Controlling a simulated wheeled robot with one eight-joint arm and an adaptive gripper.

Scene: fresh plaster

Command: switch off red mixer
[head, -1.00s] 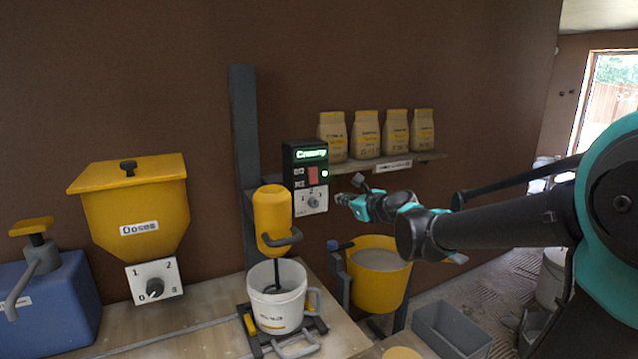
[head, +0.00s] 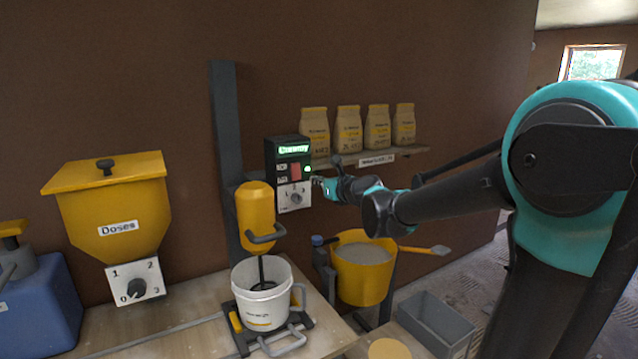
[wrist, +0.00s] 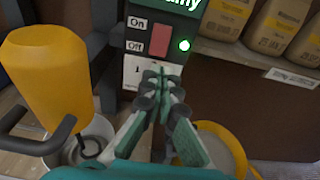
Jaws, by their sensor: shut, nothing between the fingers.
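The mixer beside the bucket has a yellow body (head: 256,212), not a red one. Behind it a black control box (head: 270,150) carries a lit green display, a red rocker switch (head: 295,171), a lit green lamp (head: 307,168) and a white dial plate (head: 294,197). In the wrist view the red switch (wrist: 160,39) has On beside its top and Off beside its bottom. My gripper (head: 317,182) is shut and empty, just in front of the box. In the wrist view my gripper (wrist: 162,71) appears just below the switch, over the dial plate; I cannot tell if it touches.
A white bucket (head: 262,306) stands under the mixer on the bench. A yellow tub (head: 362,280) is to its right. A shelf with several bags (head: 348,130) is right of the box. A yellow hopper (head: 115,205) and blue container (head: 40,300) stand at left.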

